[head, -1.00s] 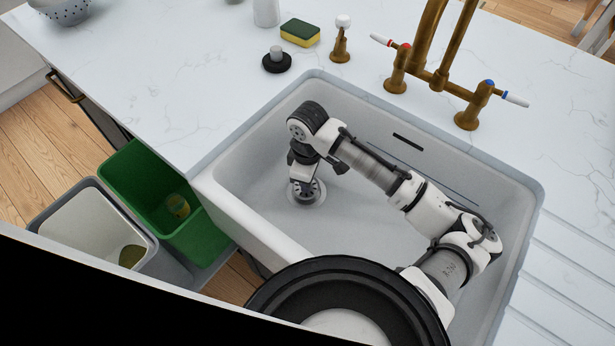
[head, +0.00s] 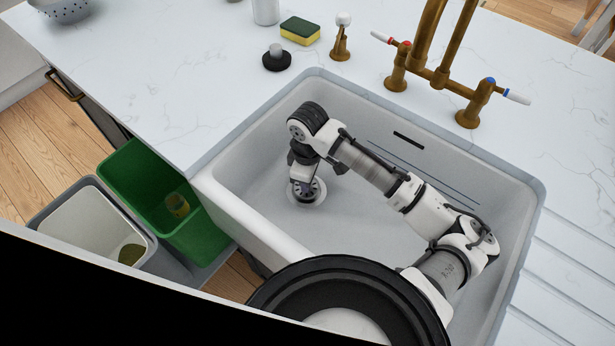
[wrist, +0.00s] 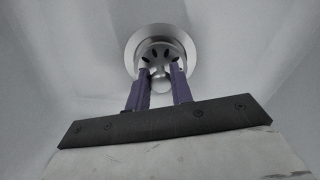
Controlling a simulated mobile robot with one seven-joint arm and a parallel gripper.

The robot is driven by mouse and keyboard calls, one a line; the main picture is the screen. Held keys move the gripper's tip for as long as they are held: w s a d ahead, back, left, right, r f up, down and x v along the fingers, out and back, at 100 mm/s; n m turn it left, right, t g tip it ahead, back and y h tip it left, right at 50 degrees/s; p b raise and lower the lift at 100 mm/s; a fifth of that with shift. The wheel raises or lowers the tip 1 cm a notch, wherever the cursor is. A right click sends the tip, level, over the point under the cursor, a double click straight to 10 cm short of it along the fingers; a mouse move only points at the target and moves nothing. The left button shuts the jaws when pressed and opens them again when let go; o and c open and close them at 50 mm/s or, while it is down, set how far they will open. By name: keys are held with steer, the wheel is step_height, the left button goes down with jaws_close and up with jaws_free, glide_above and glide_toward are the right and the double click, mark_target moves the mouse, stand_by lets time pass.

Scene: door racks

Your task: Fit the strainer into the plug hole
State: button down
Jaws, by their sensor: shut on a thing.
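The strainer (head: 313,190) is a small round metal disc with dark slots and a knob. My gripper (head: 304,183) is shut on it, low over the sink floor. The plug hole's pale metal ring (head: 320,198) surrounds it in the head view. In the wrist view, the purple fingers of my gripper (wrist: 161,74) stand on either side of the strainer's knob, and the slotted strainer face (wrist: 160,54) lies within the plug hole ring (wrist: 133,47), a little toward its lower side. I cannot tell whether the strainer sits flush; my fingers and wrist hide part of it.
The white sink (head: 260,212) has walls close around my arm. On the counter behind stand a black plug (head: 277,61), a sponge (head: 300,31), a brass fitting with a white knob (head: 341,42) and the brass tap (head: 437,75). Bins (head: 130,172) stand at the left.

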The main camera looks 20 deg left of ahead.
steer(key=shift+f+b, duration=0.7)
steer(key=shift+f, duration=0.35)
steer(key=c, duration=1.1)
jaws_free()
steer(key=shift+c, duration=0.2)
steer(key=shift+r, duration=0.1)
step_height(320, 180, up, 14)
steer(key=shift+b, duration=0.35)
